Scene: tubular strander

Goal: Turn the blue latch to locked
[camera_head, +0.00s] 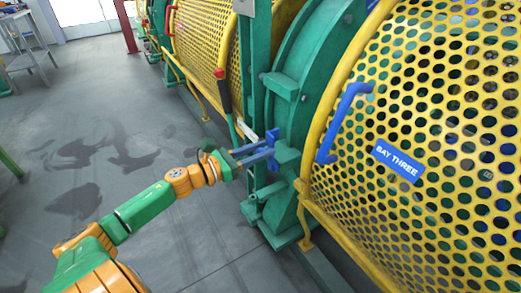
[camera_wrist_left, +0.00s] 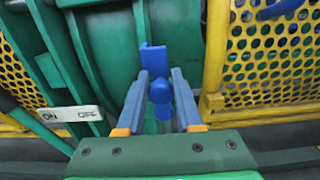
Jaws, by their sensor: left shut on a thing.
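The blue latch (camera_head: 288,152) is on the green frame at the left edge of the yellow perforated guard. My left gripper (camera_head: 271,151) reaches it from the left. In the left wrist view the latch (camera_wrist_left: 153,58) shows as an upright blue plate with a round knob (camera_wrist_left: 160,91) in front. The fingers of my left gripper (camera_wrist_left: 160,80) lie on either side of the knob, and the gripper is shut on the latch. The latch's lower part is partly hidden between the fingers. My right gripper is not in view.
A blue handle (camera_head: 343,122) and a "BAY THREE" sign (camera_head: 397,161) are on the yellow guard (camera_head: 440,90). A lever (camera_head: 224,95) with a red tip stands left of the latch. An ON/OFF plate (camera_wrist_left: 70,113) is beside it. The floor at left is mostly clear.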

